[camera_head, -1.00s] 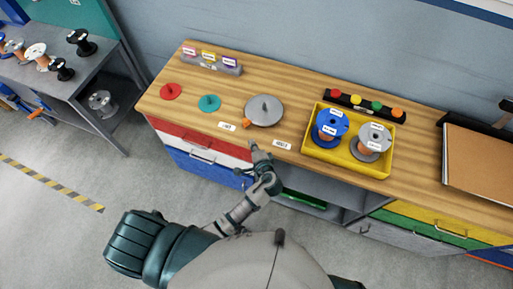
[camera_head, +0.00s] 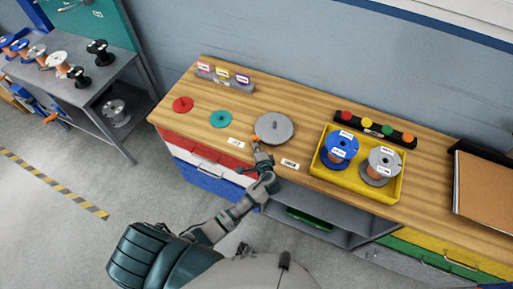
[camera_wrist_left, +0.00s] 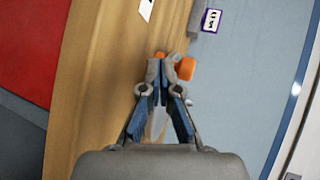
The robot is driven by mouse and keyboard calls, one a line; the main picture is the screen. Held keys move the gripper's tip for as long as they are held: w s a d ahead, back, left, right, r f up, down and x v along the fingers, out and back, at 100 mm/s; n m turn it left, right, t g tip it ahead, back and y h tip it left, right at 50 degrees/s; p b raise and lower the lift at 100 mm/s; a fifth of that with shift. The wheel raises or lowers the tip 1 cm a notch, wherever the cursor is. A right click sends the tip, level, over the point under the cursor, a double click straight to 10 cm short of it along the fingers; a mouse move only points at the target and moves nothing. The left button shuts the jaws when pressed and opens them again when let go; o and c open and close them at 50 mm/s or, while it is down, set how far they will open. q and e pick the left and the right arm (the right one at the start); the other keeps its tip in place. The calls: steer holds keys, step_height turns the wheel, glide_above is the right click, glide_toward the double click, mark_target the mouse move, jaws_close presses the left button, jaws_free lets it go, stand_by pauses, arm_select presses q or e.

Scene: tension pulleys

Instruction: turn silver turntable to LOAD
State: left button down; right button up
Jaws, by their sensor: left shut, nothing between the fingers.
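The silver turntable (camera_head: 276,130), a flat grey disc with a small centre knob, lies on the wooden bench top. Its orange tab (camera_head: 255,138) is at the disc's lower left edge. My left gripper (camera_head: 259,149) is shut and empty at the bench's front edge side, with its tips close to the tab. In the left wrist view, the orange tab (camera_wrist_left: 185,68) shows just right of the closed fingertips (camera_wrist_left: 161,60). Contact cannot be told. Two white labels, one left (camera_head: 236,142) and one right (camera_head: 290,163), lie in front of the disc; their text is too small to read surely.
A yellow tray (camera_head: 352,187) with blue and grey spools stands right of the turntable. Red (camera_head: 183,104) and teal (camera_head: 221,119) discs lie to its left. A strip with coloured knobs (camera_head: 375,129) is behind the tray. Bare wood lies behind the turntable.

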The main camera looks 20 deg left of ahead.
mark_target(248, 144)
arm_select(q)
steer(key=shift+w+a+r+m+t+h+p, duration=0.15)
steer(key=shift+a+m+t+h+p, duration=0.2)
steer(key=shift+p, duration=0.2)
steer(key=shift+w+a+r+m+t+h+p, duration=0.15)
steer(key=shift+a+m+t+h+p, duration=0.15)
steer(key=shift+m+h+p, duration=0.2)
steer(key=shift+w+a+m+t+h+p, duration=0.2)
steer(key=shift+w+a+m+h+p, duration=0.15)
steer(key=shift+a, duration=0.3)
steer(key=shift+w+a+m+t+h+p, duration=0.15)
steer(key=shift+w+a+m+h+p, duration=0.2)
steer(key=shift+a, duration=0.25)
steer(key=shift+a+f, duration=0.2)
steer(key=shift+a, duration=0.15)
arm_select(e)
steer(key=s+d, duration=0.1)
steer(key=s, duration=0.6)
steer(key=shift+s+d, duration=0.2)
steer(key=shift+d, duration=0.2)
steer(key=shift+d+f, duration=0.1)
steer(key=shift+d, duration=0.05)
